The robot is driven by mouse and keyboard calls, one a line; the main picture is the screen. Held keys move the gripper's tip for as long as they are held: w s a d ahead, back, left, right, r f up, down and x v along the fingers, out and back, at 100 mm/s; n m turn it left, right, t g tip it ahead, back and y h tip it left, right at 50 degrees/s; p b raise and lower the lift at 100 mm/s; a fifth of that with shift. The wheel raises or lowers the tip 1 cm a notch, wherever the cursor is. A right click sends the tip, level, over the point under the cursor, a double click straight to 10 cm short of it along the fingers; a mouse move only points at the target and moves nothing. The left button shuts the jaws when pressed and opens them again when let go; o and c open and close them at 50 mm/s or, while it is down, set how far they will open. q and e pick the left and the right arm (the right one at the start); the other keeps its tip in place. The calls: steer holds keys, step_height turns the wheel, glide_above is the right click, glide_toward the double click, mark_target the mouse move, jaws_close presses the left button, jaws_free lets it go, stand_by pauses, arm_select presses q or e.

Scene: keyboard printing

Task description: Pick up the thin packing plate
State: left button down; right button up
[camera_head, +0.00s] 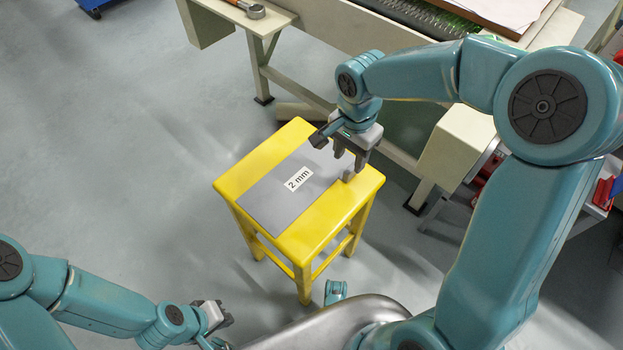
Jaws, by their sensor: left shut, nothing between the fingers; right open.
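The thin packing plate (274,206) is a flat grey sheet with a white label reading "2 mm". It lies on the seat of a yellow stool (323,232) in the middle of the head view. My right gripper (347,172) is open above the plate's far right end, fingers pointing down. Its fingers and wrist hide part of that end, and I cannot tell whether they touch the plate. My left gripper (222,326) is shut and empty, low in the picture, in front of the stool and well apart from the plate.
A pale workbench (330,32) with a machine bed and papers stands behind the stool. A small side shelf (262,22) with a metal tool on it juts out at its left. Red parts (603,190) are at the right edge. The grey floor (110,160) at the left is clear.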

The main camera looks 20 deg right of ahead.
mark_target(348, 172)
steer(key=shift+f, duration=0.6)
step_height(348, 172, down, 5)
steer(key=b, duration=0.2)
steer(key=shift+s+a+b, duration=0.15)
steer(key=shift+b, duration=0.15)
steer(key=shift+r, duration=0.15)
steer(key=shift+c, duration=0.6)
jaws_close()
